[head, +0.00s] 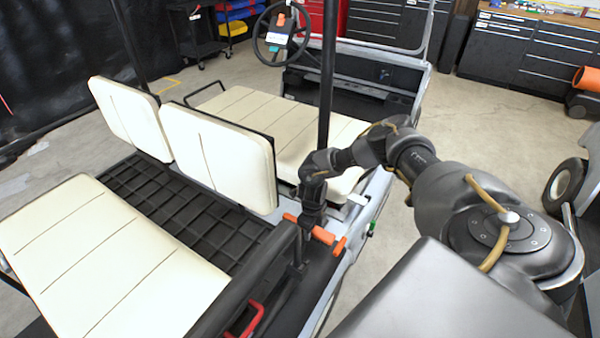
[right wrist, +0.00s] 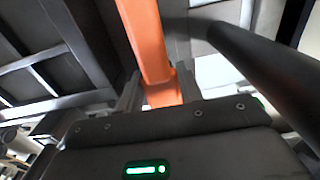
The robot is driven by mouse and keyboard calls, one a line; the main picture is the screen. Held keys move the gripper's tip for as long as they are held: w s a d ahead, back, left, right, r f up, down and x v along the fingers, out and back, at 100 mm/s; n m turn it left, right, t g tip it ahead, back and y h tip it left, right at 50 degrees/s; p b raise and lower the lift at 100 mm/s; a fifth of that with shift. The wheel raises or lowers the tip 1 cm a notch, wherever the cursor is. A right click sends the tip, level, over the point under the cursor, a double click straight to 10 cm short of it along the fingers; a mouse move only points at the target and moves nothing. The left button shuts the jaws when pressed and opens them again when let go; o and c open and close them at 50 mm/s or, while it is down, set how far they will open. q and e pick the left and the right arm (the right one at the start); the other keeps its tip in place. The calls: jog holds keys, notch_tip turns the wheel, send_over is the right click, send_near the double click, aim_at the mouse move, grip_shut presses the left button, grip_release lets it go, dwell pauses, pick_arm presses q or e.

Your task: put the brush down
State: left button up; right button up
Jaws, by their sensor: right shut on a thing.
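The brush (head: 322,235) shows as an orange bar at the side of the cart, just below my right gripper (head: 311,220). In the right wrist view the orange bar (right wrist: 147,42) runs down between the jaws, and my right gripper (right wrist: 160,90) is shut on it. I cannot make out any bristles. The brush is close above the cart's dark side ledge (head: 318,268); I cannot tell whether it touches it. My left gripper is not in view.
The cart has cream seats (head: 102,258) and a black slatted floor (head: 165,200). A dark post (head: 327,80) stands behind my gripper, and a thick dark bar (head: 245,290) runs in front. A red handle (head: 255,318) is near the bottom. Open floor (head: 465,130) lies to the right.

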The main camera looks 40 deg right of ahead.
jog(key=f+b, duration=0.1)
jog(key=w+f+b, duration=0.1)
jog(key=a+f+b, duration=0.1)
jog(key=shift+w+f+b, duration=0.3)
jog(key=shift+b, duration=0.1)
jog(key=shift+s+d+r, duration=0.1)
jog(key=shift+s+d, duration=0.05)
jog(key=shift+d, duration=0.1)
jog(key=shift+f, duration=0.2)
jog(key=o, duration=0.9)
jog(key=shift+a, duration=0.1)
jog(key=shift+r, duration=0.15)
